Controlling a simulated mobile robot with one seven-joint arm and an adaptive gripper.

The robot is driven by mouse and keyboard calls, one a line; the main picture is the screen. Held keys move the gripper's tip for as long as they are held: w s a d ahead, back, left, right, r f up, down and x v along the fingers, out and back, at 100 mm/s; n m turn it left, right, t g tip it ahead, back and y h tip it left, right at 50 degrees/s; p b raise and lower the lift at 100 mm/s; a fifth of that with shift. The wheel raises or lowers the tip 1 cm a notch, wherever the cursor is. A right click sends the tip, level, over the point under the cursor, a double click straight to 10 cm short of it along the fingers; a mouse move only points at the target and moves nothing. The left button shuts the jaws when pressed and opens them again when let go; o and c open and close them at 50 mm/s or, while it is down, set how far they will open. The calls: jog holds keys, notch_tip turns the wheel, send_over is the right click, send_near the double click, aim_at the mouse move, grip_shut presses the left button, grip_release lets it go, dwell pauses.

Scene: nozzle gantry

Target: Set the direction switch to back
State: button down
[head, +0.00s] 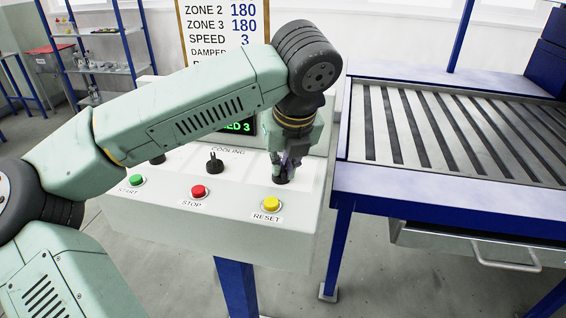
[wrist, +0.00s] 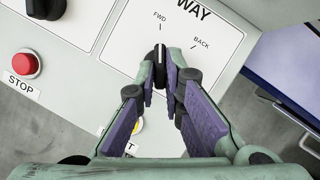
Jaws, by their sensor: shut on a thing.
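The direction switch is a black knob (wrist: 159,62) on a white panel marked WAY, with FWD and BACK labels above it in the wrist view. Its white pointer line points up, toward the FWD mark. The BACK mark is up and to the right of the knob. My gripper (wrist: 163,80) is shut on the knob, with one purple-padded finger on each side of it. In the head view, my gripper (head: 287,161) points down at the right of the control box, and the knob's base (head: 281,179) shows under the fingertips.
The control box (head: 225,235) also carries a green START button (head: 136,180), a red STOP button (head: 198,191), a yellow RESET button (head: 271,204) and a black COOLING knob (head: 214,163). A blue-framed roller table (head: 345,185) stands close on the right.

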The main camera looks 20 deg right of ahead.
jog(key=shift+f+m+b, duration=0.1)
jog(key=shift+m+b, duration=0.2)
jog(key=shift+b, duration=0.15)
jog(key=shift+a+f+m+h+b, duration=0.15)
jog(key=shift+m+h+b, duration=0.15)
jog(key=shift+m+b, duration=0.3)
jog(key=m+h+b, duration=0.1)
jog(key=m+b, duration=0.1)
jog(key=m, duration=0.1)
jog(key=shift+w+a+b, duration=0.15)
jog(key=shift+b, duration=0.25)
jog(key=m, duration=0.1)
jog(key=m+h, duration=0.1)
jog(key=m+g, duration=0.1)
jog(key=shift+w+a+r+m+b, duration=0.1)
jog(key=shift+a+r+m+b, duration=0.05)
jog(key=shift+r+m+b, duration=0.2)
jog(key=shift+w+a+f+m+g+h, duration=0.1)
jog(key=shift+m+g+h, duration=0.5)
jog(key=shift+m, duration=1.15)
jog(key=c, duration=1.7)
grip_release()
